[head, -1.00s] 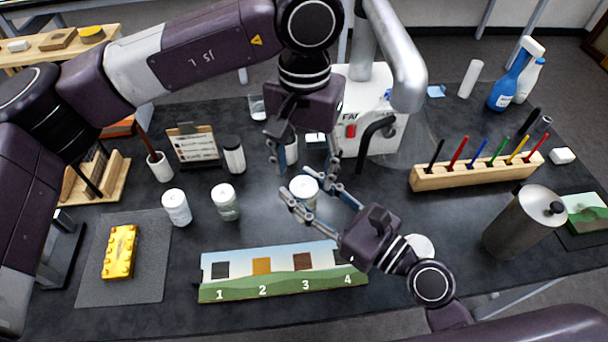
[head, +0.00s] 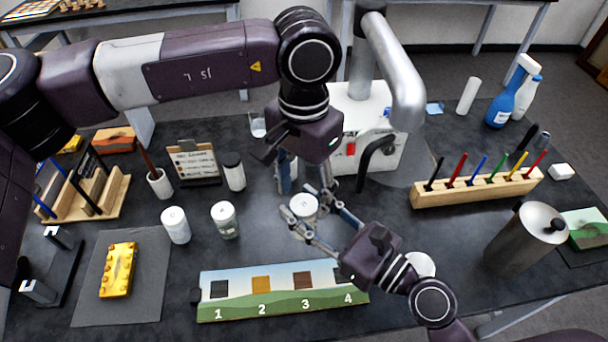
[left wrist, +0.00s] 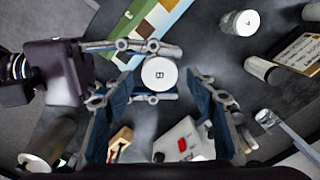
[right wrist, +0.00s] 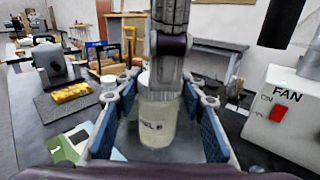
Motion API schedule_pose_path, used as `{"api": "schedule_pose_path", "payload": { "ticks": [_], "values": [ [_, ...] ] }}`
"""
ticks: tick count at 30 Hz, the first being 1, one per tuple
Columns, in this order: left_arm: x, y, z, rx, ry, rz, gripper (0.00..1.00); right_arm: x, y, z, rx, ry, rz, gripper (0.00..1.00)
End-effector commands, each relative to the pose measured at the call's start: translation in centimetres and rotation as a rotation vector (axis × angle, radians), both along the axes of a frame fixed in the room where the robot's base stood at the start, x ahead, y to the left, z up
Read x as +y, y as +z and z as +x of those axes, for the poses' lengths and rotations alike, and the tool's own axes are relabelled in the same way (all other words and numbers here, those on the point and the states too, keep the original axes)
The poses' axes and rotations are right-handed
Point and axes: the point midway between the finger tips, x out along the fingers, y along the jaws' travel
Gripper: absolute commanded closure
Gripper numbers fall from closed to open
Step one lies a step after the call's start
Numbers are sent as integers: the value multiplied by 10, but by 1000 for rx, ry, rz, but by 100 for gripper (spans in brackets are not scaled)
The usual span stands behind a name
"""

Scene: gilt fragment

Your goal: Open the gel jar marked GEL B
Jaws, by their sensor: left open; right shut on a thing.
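The GEL B jar (head: 303,207) stands upright on the dark bench, with a white lid. Its lid (left wrist: 159,73) shows a "B" in the left wrist view, and its label shows partly in the right wrist view (right wrist: 157,122). My right gripper (head: 308,212) is shut on the jar's body from the side. My left gripper (head: 308,186) points down above the jar, open, its fingers on either side of the lid in the left wrist view (left wrist: 162,90). I cannot tell whether they touch the lid.
Two other white-lidded jars (head: 176,226) (head: 225,220) stand to the left. A numbered strip (head: 283,292) lies in front. The fan box (head: 372,140) is close behind, a pen rack (head: 476,187) and a metal canister (head: 524,238) stand right.

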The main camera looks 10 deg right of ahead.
Motion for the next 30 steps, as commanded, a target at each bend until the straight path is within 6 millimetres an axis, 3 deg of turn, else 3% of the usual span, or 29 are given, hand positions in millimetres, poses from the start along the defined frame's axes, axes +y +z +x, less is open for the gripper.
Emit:
{"api": "schedule_pose_path", "payload": {
  "ticks": [6,14,26,30],
  "values": [
    [0,-17,0,0,0,0,48,0,1,0,-2,0,1,100],
    [0,-19,0,0,0,0,48,0,1,0,-2,0,1,100],
    [0,-18,0,-1,0,1,90,0,1,0,-2,0,1,100],
    [0,-18,0,-1,40,1,92,0,1,0,-1,0,1,100]
  ]
}}
